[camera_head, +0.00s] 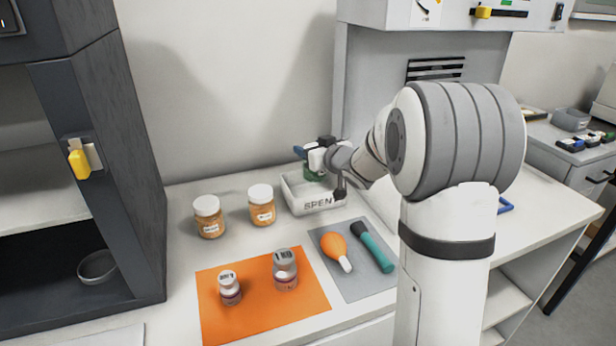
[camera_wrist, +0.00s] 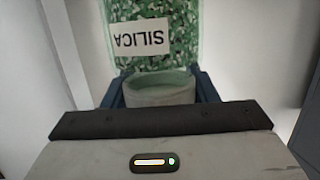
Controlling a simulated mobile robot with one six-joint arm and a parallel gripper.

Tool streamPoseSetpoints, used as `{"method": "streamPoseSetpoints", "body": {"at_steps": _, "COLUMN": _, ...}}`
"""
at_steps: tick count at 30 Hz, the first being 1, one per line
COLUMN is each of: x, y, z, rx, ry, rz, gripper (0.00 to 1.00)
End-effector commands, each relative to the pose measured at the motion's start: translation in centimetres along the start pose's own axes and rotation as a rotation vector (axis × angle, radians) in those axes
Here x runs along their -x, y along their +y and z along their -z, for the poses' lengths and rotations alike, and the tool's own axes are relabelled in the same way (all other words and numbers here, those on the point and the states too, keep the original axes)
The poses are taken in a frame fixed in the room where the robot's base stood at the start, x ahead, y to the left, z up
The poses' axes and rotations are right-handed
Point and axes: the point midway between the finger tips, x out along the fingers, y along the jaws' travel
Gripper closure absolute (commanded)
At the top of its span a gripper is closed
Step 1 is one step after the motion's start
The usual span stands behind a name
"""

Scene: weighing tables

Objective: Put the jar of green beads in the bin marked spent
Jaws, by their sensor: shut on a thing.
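The jar of green beads (camera_wrist: 180,35) fills the upper middle of the wrist view, with a white label reading SILICA upside down. My gripper (camera_wrist: 158,92) is shut on it around its pale lid. In the head view a small green part of the jar (camera_head: 312,173) shows under my gripper (camera_head: 308,160), over the white bin (camera_head: 318,200) whose front reads SPEN, the rest covered by my wrist. The jar is at the bin's back part, at about rim height. I cannot tell whether it touches the bin's floor.
Two jars of orange beads (camera_head: 209,216) (camera_head: 262,205) stand left of the bin. An orange mat (camera_head: 250,318) holds two small grey-lidded jars (camera_head: 230,288) (camera_head: 285,269). A grey mat (camera_head: 353,284) holds an orange bulb tool (camera_head: 333,246) and a teal-handled tool (camera_head: 375,250). A dark cabinet (camera_head: 110,150) stands left.

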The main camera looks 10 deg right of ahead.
Motion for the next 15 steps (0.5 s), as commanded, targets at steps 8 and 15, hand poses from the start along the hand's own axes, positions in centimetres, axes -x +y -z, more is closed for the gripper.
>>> {"method": "streamPoseSetpoints", "body": {"at_steps": 8, "x": -0.9, "y": -1.1, "z": -2.7, "rx": 0.004, "ry": 0.001, "rz": 0.018, "gripper": 0.77}}
{"method": "streamPoseSetpoints", "body": {"at_steps": 15, "x": -1.7, "y": -1.3, "z": -5.6, "rx": 0.004, "ry": 0.002, "rz": 0.022, "gripper": 0.77}}
